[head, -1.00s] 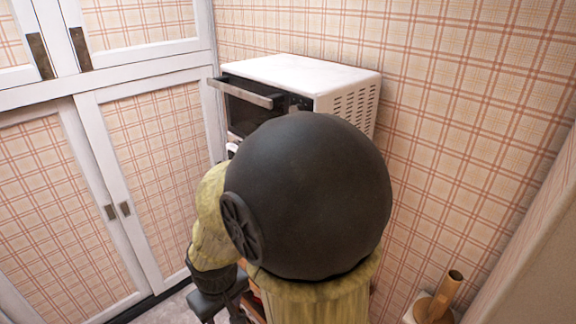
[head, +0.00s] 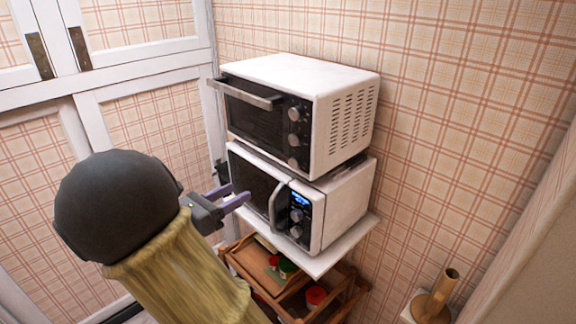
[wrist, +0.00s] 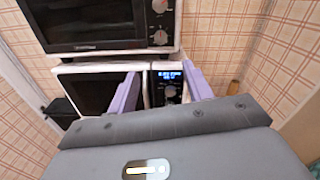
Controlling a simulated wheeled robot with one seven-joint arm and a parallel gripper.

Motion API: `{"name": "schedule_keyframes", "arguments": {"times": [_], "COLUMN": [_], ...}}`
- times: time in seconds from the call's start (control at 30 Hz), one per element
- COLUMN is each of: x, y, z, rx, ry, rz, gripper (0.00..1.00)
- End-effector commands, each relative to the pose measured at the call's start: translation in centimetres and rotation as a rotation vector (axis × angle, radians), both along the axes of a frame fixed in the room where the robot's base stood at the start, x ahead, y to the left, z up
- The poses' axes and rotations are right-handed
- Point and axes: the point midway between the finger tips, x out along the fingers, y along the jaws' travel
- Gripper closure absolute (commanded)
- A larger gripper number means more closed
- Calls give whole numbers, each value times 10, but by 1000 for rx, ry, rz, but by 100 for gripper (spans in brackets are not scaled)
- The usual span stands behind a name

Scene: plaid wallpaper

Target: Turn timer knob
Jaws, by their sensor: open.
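A white toaster oven (head: 345,85) with a black front stands on top of a white microwave (head: 345,205). The oven has a column of three round knobs on its right: top (head: 295,114), middle (head: 294,140) and bottom (head: 293,162). Two of them show in the wrist view (wrist: 160,37). The microwave has dark knobs (head: 296,215) under a lit blue display. I cannot read which knob is the timer. My gripper (head: 238,193) is open and empty, in front of the microwave door, below and left of the oven knobs. In the wrist view its purple fingers (wrist: 162,72) straddle the microwave's display.
The oven's door handle (head: 250,94) juts out at upper left, and the microwave's curved handle (head: 279,206) stands out near my fingers. A wooden cart with small items (head: 268,268) is below. A plaid wall is right, white cabinets left.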

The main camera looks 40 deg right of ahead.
Motion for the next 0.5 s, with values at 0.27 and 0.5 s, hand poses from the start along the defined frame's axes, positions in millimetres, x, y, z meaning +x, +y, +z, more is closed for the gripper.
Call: {"name": "schedule_keyframes", "arguments": {"times": [0.27, 0.5], "x": [-1, 0], "y": [-2, -25], "z": [-1, 0], "rx": [5, 5], "ry": [-2, 0], "rz": [-2, -6], "gripper": [50, 50]}}
